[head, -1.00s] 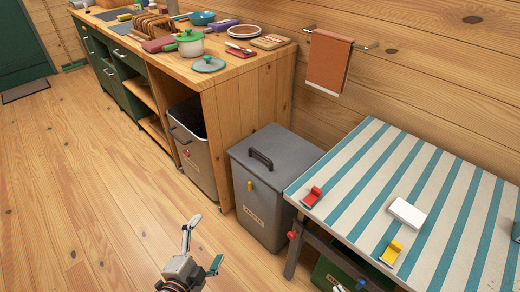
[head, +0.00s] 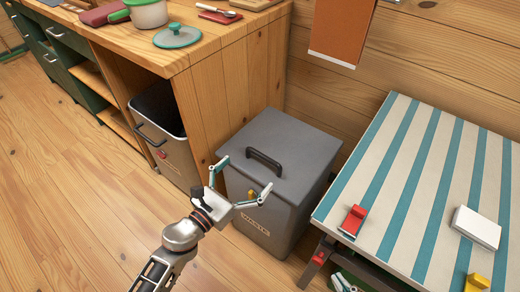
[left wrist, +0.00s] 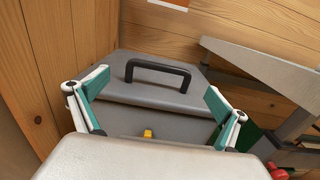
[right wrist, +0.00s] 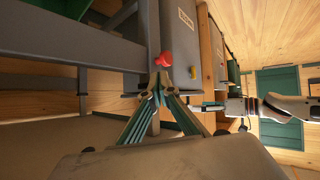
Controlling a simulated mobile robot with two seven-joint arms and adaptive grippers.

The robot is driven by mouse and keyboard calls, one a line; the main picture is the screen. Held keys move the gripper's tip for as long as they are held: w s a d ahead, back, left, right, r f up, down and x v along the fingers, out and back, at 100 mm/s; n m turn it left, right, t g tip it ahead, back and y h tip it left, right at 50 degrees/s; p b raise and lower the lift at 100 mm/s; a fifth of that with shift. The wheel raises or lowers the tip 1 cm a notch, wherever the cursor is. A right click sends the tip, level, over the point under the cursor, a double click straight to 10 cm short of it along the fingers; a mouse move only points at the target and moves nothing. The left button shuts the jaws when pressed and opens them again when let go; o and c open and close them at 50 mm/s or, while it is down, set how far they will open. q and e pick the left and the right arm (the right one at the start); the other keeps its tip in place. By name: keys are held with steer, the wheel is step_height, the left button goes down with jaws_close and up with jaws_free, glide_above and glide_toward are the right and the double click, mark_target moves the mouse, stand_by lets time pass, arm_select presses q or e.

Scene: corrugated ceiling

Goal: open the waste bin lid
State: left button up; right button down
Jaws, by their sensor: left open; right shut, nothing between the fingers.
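The grey waste bin (head: 265,215) stands beside the wooden counter, its flat lid (head: 305,148) closed, with a black bar handle (head: 264,161) on top. A small yellow latch (head: 251,195) shows on its front, above the label. My left gripper (head: 242,180) is open in front of the bin, its fingers spread at lid height. In the left wrist view the handle (left wrist: 158,75) and the yellow latch (left wrist: 148,133) lie between the open fingers (left wrist: 155,105). My right gripper (right wrist: 165,90) is shut and empty near the table frame; in the head view only a tip shows at the bottom (head: 343,284).
A striped table (head: 420,190) stands close to the right of the bin, with a red block (head: 353,221) and a white block (head: 476,228) on it. An open grey pull-out bin (head: 170,150) sits under the counter on the left. Floor in front is clear.

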mark_target(262, 158)
arm_select(q)
steer(key=x, duration=0.6)
steer(key=shift+w+d, duration=0.15)
steer(key=shift+d, duration=0.1)
steer(key=shift+w+d+r, duration=0.1)
steer(key=shift+w+d, duration=0.2)
steer(key=shift+w, duration=0.2)
arm_select(e)
steer(key=shift+s+a+r, duration=0.15)
steer(key=shift+a, duration=0.15)
